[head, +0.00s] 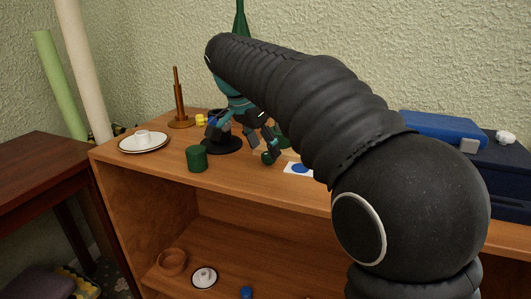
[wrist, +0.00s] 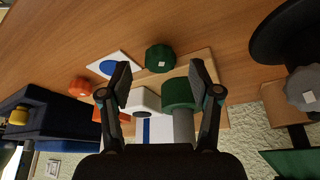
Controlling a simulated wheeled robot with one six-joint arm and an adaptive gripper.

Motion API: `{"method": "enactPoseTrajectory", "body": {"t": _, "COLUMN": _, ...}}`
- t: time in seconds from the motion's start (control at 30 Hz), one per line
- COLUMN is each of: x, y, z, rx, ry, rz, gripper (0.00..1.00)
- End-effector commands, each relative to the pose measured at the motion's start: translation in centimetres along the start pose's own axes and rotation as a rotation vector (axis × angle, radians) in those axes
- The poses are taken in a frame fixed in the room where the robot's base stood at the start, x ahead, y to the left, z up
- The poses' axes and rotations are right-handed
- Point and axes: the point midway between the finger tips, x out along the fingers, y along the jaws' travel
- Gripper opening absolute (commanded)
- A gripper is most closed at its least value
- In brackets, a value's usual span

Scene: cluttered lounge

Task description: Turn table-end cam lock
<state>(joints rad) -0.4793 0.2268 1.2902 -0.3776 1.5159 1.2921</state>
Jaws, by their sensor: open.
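My gripper (head: 265,147) is open over the top of the wooden shelf unit in the head view. In the wrist view its two fingers (wrist: 161,82) are spread wide, with nothing gripped. A round green piece with a small white square (wrist: 160,58) lies just beyond and between the fingertips. In the head view a small green piece (head: 268,157) shows beside the fingertips. I cannot tell which piece is the cam lock.
A card with a blue spot (head: 299,168) lies near my gripper. A green cylinder (head: 197,158), a white plate (head: 144,146) and a brown candlestick-like post (head: 179,105) stand left. A navy case (head: 490,165) is at right. A dark wooden table (head: 40,160) stands at far left.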

Motion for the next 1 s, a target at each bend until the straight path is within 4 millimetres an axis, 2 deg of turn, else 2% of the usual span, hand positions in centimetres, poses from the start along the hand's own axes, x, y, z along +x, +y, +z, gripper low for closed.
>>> {"method": "enactPoseTrajectory", "body": {"t": 0.2, "x": 1.8, "y": 0.0, "z": 0.0, "rx": 0.001, "ry": 0.0, "rz": -0.001, "gripper": 0.63}}
{"method": "enactPoseTrajectory", "body": {"t": 0.53, "x": 2.0, "y": 0.0, "z": 0.0, "rx": 0.0, "ry": 0.0, "rz": -0.001, "gripper": 0.63}}
{"method": "enactPoseTrajectory", "body": {"t": 0.77, "x": 2.0, "y": 0.0, "z": 0.0, "rx": 0.0, "ry": 0.0, "rz": -0.001, "gripper": 0.05}}
{"method": "enactPoseTrajectory", "body": {"t": 0.8, "x": 2.0, "y": 0.0, "z": 0.0, "rx": 0.0, "ry": 0.0, "rz": -0.001, "gripper": 0.03}}
{"method": "enactPoseTrajectory", "body": {"t": 1.0, "x": 2.0, "y": 0.0, "z": 0.0, "rx": -0.011, "ry": 0.0, "rz": -0.005, "gripper": 0.03}}
